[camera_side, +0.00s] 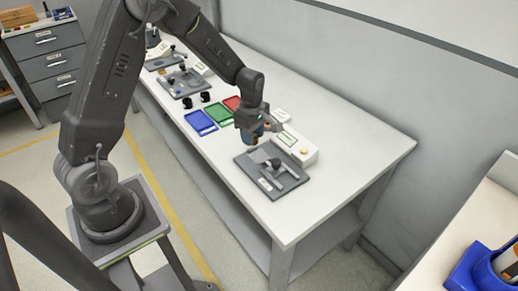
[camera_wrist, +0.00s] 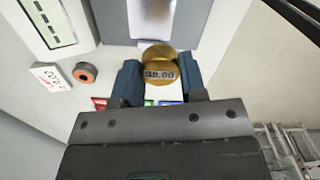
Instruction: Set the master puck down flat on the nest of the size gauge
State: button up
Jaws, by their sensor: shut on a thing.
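The master puck (camera_wrist: 159,58) is a brass-coloured disc with a dark number on its side. My gripper (camera_wrist: 160,84) is shut on it, one blue-grey finger on each side. In the side view my gripper (camera_side: 253,136) is above the table, near the back-left edge of the size gauge. The size gauge (camera_side: 285,185) is a dark grey plate with a black knob and a light bar on it. Part of a grey plate (camera_wrist: 185,18) shows beyond the puck in the wrist view. I cannot make out the nest. The puck looks clear of the plate.
A white card (camera_side: 282,115) lies farther along. Blue (camera_side: 200,122), green (camera_side: 218,115) and red (camera_side: 232,103) trays are left of my gripper. The table's right end is bare.

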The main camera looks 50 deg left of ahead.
aim_at(259, 156)
jog(key=shift+w+d+f, duration=0.65)
jog(key=shift+d+f, duration=0.05)
jog(key=shift+d, duration=0.15)
jog(key=shift+f, duration=1.9)
jog(key=shift+f, duration=0.15)
jog(key=o, duration=1)
